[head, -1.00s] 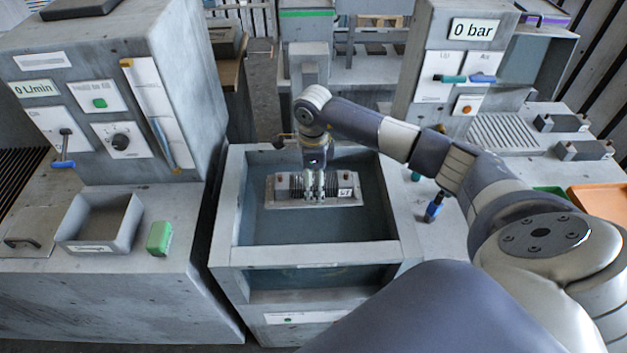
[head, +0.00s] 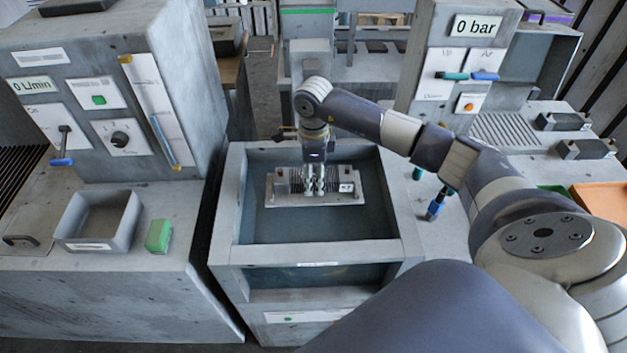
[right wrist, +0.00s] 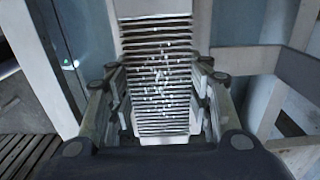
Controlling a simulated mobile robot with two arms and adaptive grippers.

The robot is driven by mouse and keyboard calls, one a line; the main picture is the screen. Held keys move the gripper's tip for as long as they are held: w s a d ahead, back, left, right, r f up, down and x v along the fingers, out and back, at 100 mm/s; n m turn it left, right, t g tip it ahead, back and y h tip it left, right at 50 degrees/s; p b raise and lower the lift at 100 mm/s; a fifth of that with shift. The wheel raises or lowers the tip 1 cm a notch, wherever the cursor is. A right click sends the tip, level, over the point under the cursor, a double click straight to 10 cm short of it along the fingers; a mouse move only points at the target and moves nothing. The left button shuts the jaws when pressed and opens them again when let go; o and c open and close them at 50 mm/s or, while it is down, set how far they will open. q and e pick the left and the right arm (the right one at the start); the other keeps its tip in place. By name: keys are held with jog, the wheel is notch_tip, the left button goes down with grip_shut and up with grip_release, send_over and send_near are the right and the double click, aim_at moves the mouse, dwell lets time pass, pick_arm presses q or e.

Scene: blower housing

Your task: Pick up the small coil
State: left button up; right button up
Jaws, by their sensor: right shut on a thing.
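The small coil (head: 292,183) is a grey finned block with a light plate along its base and a small white label at its right end. It is inside the open grey tank (head: 222,215) in the middle of the head view. My right gripper (head: 314,192) comes down from above and is shut on the coil near its middle. In the right wrist view the coil's dark fins (right wrist: 160,85), with white specks on them, lie between the two fingers (right wrist: 158,115). I cannot tell whether the coil touches the tank floor. My left gripper is not in view.
A left console holds a grey bin (head: 98,222) and a green block (head: 158,236). A right console with a "0 bar" display (head: 474,27) has a blue-handled valve (head: 434,210) beside the tank. The tank walls surround the coil closely at the back.

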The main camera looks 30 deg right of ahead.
notch_tip(320, 180, up, 2)
jog(key=shift+s+r+b, duration=0.1)
jog(key=shift+s+b, duration=0.05)
jog(key=shift+b, duration=0.6)
jog(key=s+a+b, duration=0.1)
jog(key=s+a, duration=0.1)
jog(key=s, duration=0.3)
jog(key=s+a+r+b, duration=0.1)
jog(key=s+b, duration=0.1)
jog(key=s, duration=0.2)
jog(key=s+a+b, duration=0.2)
jog(key=s, duration=0.3)
jog(key=shift+s+a+r, duration=0.3)
jog(key=shift+s+r, duration=0.05)
